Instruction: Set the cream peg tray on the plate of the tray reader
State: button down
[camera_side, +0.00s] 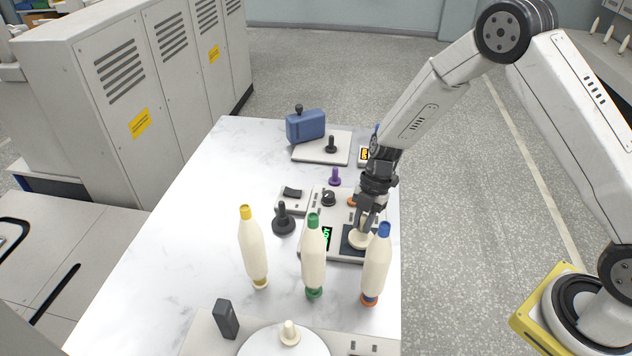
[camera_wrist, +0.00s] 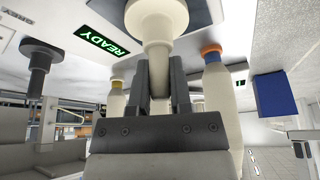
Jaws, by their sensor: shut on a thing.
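The cream peg tray (camera_side: 359,239) is a round cream disc with a peg; in the wrist view its flared disc and stem (camera_wrist: 158,25) fill the top middle. My gripper (camera_side: 369,214) points down and is shut on the peg, with its dark fingers (camera_wrist: 158,88) on both sides of the stem. The tray reader (camera_side: 314,222) is a pale box with a lit green display, which reads READY (camera_wrist: 103,45) in the wrist view. Its dark square plate (camera_side: 346,246) lies directly under the tray. I cannot tell whether tray and plate touch.
Tall cream bobbins with yellow (camera_side: 253,250), green (camera_side: 313,262) and blue (camera_side: 376,268) tops stand in front, the blue one close to my gripper. A black knob (camera_side: 283,220) and switch box (camera_side: 292,196) are left of the reader. A blue block (camera_side: 306,126) stands behind. The table's left is clear.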

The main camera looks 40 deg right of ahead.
dwell(0.4)
jog(key=shift+c, duration=2.3)
grip_release()
jog(key=v, duration=0.8)
jog(key=shift+s, duration=0.1)
jog(key=s+d+r+m+t+h, duration=0.1)
jog(key=s+r+m+t+h, duration=0.1)
jog(key=s+m, duration=0.5)
jog(key=s+d+r+m+t+h, duration=0.1)
jog(key=s+r+m, duration=0.4)
jog(key=m, duration=1)
jog(key=s+t+h, duration=0.1)
jog(key=s, duration=0.1)
jog(key=shift+s, duration=0.4)
